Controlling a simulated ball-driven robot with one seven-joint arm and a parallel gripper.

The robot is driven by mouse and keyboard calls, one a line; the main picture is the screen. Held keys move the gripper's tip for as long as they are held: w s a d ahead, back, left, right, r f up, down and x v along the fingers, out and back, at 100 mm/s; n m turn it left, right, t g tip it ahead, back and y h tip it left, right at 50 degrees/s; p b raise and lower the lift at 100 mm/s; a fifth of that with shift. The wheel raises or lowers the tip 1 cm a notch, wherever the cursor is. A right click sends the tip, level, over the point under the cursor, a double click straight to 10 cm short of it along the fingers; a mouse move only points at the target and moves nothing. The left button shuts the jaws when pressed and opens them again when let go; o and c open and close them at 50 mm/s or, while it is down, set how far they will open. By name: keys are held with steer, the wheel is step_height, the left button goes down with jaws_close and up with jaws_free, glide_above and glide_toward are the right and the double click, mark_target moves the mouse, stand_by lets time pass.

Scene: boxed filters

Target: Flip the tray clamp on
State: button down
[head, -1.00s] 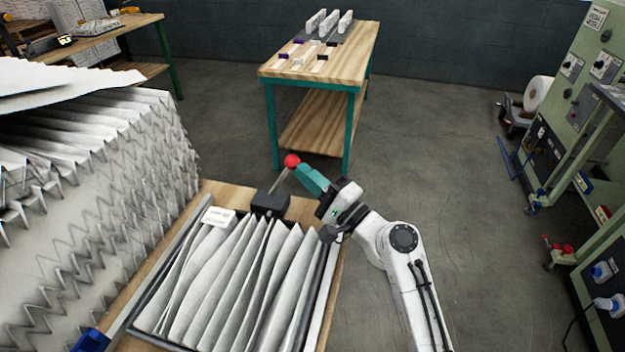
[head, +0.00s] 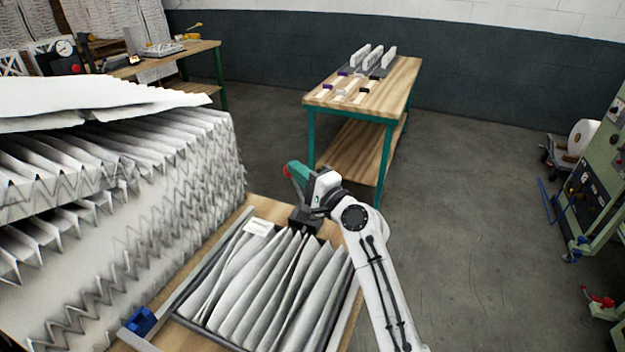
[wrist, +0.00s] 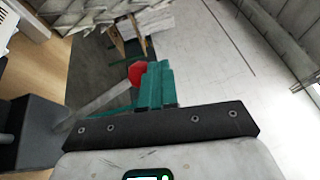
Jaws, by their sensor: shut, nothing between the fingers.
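The tray clamp is a dark block (head: 304,220) at the far edge of the tray (head: 190,292), with a thin lever and a red ball knob (head: 287,171). The lever now leans up and to the left of the block. In the wrist view the lever (wrist: 100,104) runs from the block (wrist: 30,130) to the red knob (wrist: 137,73). My gripper (head: 294,169) has teal fingers, shut and empty, just right of the knob. In the wrist view the fingertips (wrist: 156,82) are beside the knob and overlap its edge; I cannot tell if they touch. My arm hides part of the lever.
White pleated filters (head: 262,285) fill the tray. A large stack of pleated material (head: 120,190) rises close on the left. A workbench (head: 385,90) with small parts stands behind. Open floor (head: 480,210) lies to the right, with green machinery (head: 600,190) at its edge.

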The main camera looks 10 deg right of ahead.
mark_target(286, 171)
steer(key=shift+w+a+f+b, duration=0.2)
steer(key=shift+w+a+b, duration=0.15)
steer(key=shift+w+a, duration=0.25)
steer(key=shift+w+a+f+b, duration=0.15)
steer(key=shift+w+a+b, duration=0.2)
steer(key=shift+a, duration=0.3)
